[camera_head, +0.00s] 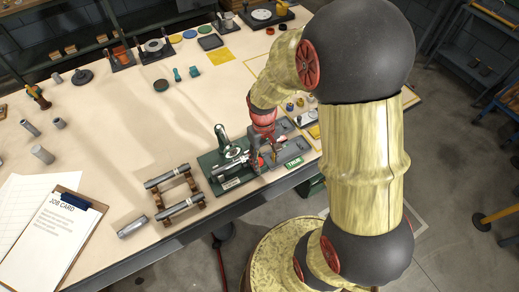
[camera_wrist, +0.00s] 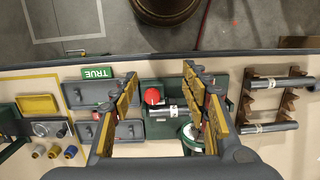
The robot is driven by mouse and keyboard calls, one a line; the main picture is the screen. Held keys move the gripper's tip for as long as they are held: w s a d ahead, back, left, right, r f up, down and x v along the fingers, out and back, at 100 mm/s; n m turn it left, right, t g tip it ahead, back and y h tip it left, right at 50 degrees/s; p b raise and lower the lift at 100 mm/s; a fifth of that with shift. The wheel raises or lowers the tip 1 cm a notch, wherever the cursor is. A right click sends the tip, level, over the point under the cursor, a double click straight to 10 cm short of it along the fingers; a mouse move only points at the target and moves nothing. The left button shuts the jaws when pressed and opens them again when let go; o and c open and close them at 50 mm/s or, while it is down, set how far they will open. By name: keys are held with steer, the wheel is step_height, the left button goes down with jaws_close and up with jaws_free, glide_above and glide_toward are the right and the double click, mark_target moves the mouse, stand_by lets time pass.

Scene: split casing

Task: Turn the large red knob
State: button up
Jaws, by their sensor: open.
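The red knob (camera_wrist: 152,96) shows as a round red top in the wrist view, on a green-based fixture (camera_wrist: 153,129) with a metal cylinder beside it. In the head view only a little red of the knob (camera_head: 261,162) shows beside my fingers. My gripper (camera_wrist: 159,76) is open in the wrist view, with one yellow-padded finger left of the knob and one to its right. The knob lies between the fingers in the picture, nearer the left one. I see no contact, and the height gap cannot be told. In the head view my gripper (camera_head: 261,152) hangs over the fixture's right part.
A grey tray with a green TRUE sign (camera_head: 293,162) lies right of the fixture. A rack with metal cylinders (camera_head: 180,197) stands to its left in the head view. The table's front edge is close.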

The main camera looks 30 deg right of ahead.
steer(key=w+f+n, duration=0.1)
steer(key=w, duration=0.1)
steer(key=w+d+f, duration=0.1)
steer(key=w+f, duration=0.1)
steer(key=w, duration=0.1)
steer(key=w+d+f+n+t, duration=0.1)
steer(key=w, duration=0.1)
steer(key=shift+w+f+n, duration=0.15)
steer(key=shift+f+n, duration=0.15)
steer(key=shift+f, duration=0.35)
step_height(320, 180, down, 7)
steer(key=shift+c, duration=0.4)
steer(key=c, duration=1.1)
